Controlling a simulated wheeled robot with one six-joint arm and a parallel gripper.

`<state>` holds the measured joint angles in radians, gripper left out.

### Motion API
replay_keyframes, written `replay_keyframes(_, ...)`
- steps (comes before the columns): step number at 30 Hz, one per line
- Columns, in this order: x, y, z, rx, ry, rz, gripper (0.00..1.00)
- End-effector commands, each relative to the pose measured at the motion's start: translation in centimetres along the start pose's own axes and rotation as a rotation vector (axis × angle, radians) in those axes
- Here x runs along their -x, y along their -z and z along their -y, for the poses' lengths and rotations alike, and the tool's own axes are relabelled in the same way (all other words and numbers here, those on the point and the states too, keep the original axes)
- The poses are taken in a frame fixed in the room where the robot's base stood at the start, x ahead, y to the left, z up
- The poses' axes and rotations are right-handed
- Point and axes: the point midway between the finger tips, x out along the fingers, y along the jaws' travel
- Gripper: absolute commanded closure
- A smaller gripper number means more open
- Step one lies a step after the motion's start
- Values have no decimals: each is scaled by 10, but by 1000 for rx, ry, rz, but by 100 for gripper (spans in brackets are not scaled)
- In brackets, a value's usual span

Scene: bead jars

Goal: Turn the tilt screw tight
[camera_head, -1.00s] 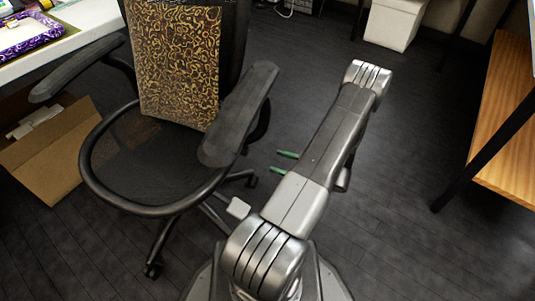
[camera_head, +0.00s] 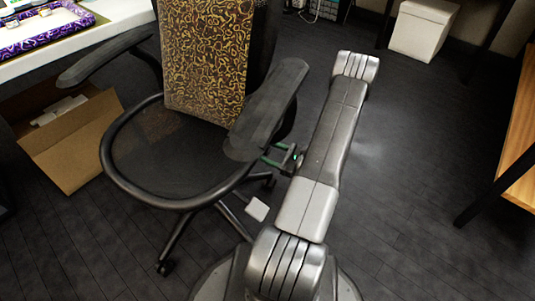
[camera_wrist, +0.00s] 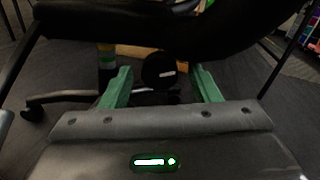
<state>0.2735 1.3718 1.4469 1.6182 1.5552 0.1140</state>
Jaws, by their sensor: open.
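The tilt screw looks to be the round black knob (camera_wrist: 158,72) with a small pale mark, under the chair seat in the wrist view. It is hidden in the head view. My gripper (camera_wrist: 161,70) is open, its two green fingers one on each side of the knob as seen from the wrist. I cannot tell whether the fingertips reach it or touch it. In the head view my gripper (camera_head: 279,156) is partly hidden by the armrest, low at the right side of the office chair (camera_head: 165,150).
A patterned cushion (camera_head: 207,60) leans on the chair's backrest. The chair's right armrest (camera_head: 266,110) hangs above my gripper. A pale paddle (camera_head: 257,209) sticks out below the seat. A cardboard box (camera_head: 75,145) lies left, and a white bin (camera_head: 423,30) stands behind.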

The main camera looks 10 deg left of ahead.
Motion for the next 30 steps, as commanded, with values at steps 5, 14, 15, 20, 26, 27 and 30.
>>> replay_keyframes(5,-14,0,0,0,-1,0,44)
replay_keyframes(14,-16,0,0,-1,0,0,44)
replay_keyframes(15,-16,0,0,-1,0,0,50)
replay_keyframes(20,-16,0,0,-1,0,0,81)
replay_keyframes(26,-16,0,0,-6,0,0,89)
replay_keyframes(27,-16,0,0,-12,0,0,89)
replay_keyframes(30,-16,0,0,-34,0,0,89)
